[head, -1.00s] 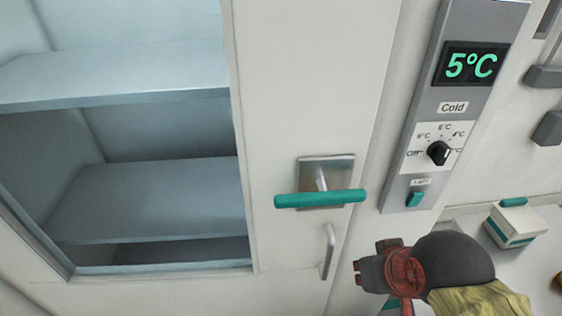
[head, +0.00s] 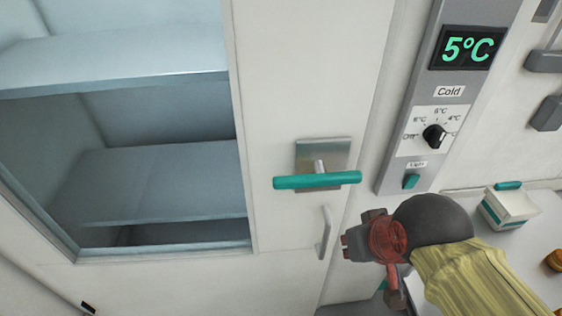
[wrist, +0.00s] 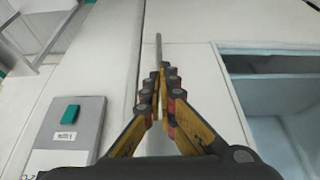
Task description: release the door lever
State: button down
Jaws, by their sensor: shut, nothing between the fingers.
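The door lever (head: 318,181) is a teal bar on a metal plate (head: 335,153), lying nearly level on the white cabinet door (head: 300,75) in the head view. My gripper (head: 346,246) is below and slightly right of the lever, apart from it in the picture. Its fingers are shut and empty. In the wrist view the shut fingertips (wrist: 157,72) point at the white front, and I cannot make out the lever there.
A grey vertical pull handle (head: 326,233) is just left of my gripper. A control panel (head: 440,110) with a 5°C display, dial and light switch (head: 411,181) is to the right. A white and teal box (head: 508,207) stands on a surface at right.

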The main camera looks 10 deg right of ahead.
jog(key=w+a+r+g+p, duration=0.1)
jog(key=w+a+r+p, duration=0.25)
jog(key=r+p, duration=0.4)
jog(key=w+a+r+g+p, duration=0.2)
jog(key=w+r+p, duration=0.2)
jog(key=r+p, duration=0.4)
notch_tip(320, 180, up, 10)
jog(key=g+p, duration=0.2)
jog(key=p, duration=0.8)
send_over(282, 178)
jog(key=shift+r, duration=0.1)
notch_tip(282, 178, down, 14)
jog(key=shift+f+p, duration=0.1)
jog(key=shift+p, duration=0.2)
